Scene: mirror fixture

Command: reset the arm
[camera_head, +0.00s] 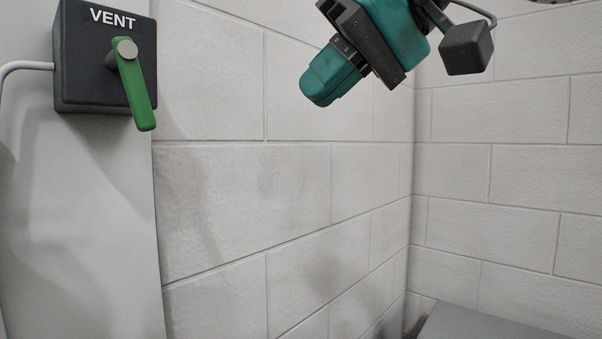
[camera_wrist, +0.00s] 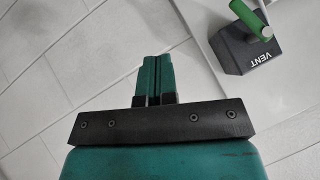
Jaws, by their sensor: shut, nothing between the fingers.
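My gripper (camera_head: 318,98) is at the top of the head view, right of centre, teal with a dark grey plate. Its fingers point down and to the left and are together, with nothing between them. In the wrist view the closed fingers (camera_wrist: 154,76) point up the picture. The gripper is in the air, apart from the vent box and touching nothing that I can see.
A dark box marked VENT (camera_head: 85,60) with a green handle (camera_head: 135,90) pointing down is on a pale panel (camera_head: 80,220) at the left. Block walls (camera_head: 240,190) meet in a corner behind. A grey surface (camera_head: 490,325) is at the lower right.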

